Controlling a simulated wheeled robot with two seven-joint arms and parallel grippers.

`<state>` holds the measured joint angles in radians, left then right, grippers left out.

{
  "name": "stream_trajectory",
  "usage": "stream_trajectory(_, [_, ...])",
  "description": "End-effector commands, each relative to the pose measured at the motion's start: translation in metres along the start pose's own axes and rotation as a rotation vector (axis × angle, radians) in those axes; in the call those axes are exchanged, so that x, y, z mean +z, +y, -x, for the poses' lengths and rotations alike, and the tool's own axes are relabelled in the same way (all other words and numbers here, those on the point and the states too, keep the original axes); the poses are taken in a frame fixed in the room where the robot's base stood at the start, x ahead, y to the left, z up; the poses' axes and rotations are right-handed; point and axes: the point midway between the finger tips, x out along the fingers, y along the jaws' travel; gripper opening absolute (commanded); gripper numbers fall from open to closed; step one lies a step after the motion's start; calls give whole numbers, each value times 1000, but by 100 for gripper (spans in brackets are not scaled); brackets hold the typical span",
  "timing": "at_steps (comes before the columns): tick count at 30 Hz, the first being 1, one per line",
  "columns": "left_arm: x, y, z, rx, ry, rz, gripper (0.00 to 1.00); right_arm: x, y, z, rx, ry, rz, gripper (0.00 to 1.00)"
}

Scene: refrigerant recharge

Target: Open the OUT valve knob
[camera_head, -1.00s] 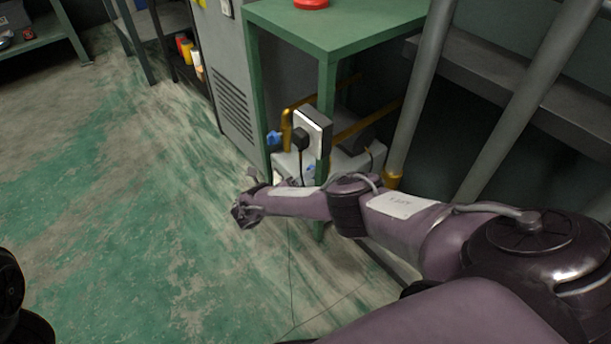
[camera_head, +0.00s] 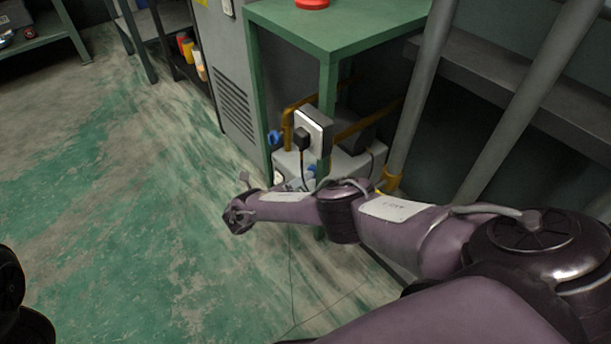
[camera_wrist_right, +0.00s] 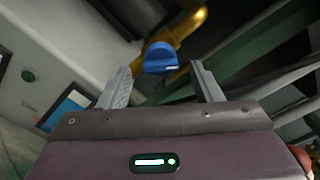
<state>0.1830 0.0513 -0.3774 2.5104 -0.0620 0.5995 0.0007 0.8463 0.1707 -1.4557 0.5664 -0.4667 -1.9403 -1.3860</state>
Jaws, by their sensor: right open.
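A blue valve knob (camera_head: 275,137) sits on the brass pipe beside the green bench leg in the head view. A second blue part (camera_head: 311,171) shows lower, on the pale unit under the bench, partly hidden by my arm. No OUT label is readable. My right gripper (camera_head: 239,207) is low, in front of and left of the unit. In the right wrist view, a blue knob (camera_wrist_right: 160,58) on a brass pipe lies ahead between the fingers of my open, empty gripper (camera_wrist_right: 160,69), apart from them. My left gripper is not seen.
The green bench (camera_head: 335,28) stands over the pale unit (camera_head: 352,165), with its front leg close to the pipework. A socket box (camera_head: 315,122) with a black plug is beside the knob. Grey posts rise at right.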

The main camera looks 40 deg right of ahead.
Motion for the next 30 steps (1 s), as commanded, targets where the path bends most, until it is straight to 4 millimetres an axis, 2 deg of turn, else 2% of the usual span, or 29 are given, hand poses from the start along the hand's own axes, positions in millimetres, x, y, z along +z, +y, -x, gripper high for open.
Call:
stream_trajectory(1, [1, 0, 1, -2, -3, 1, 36, 0, 0, 11, 3, 0, 1, 59])
stream_trajectory(4, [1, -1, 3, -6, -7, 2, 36, 0, 0, 28, 2, 0, 0, 59])
stream_trajectory(9, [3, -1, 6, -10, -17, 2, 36, 0, 0, 47, 0, 0, 0, 59])
stream_trajectory(19, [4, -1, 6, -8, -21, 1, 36, 0, 0, 52, -1, 0, 0, 59])
stream_trajectory(23, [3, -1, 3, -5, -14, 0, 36, -6, 6, 58, 40, 11, -7, 45])
stream_trajectory(26, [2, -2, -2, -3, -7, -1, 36, -27, 28, 87, 210, 66, -42, 45])
stream_trajectory(29, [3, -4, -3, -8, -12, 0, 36, -63, 61, 154, 527, 210, -129, 45])
stream_trajectory(30, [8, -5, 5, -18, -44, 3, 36, -77, 72, 193, 681, 301, -180, 45])
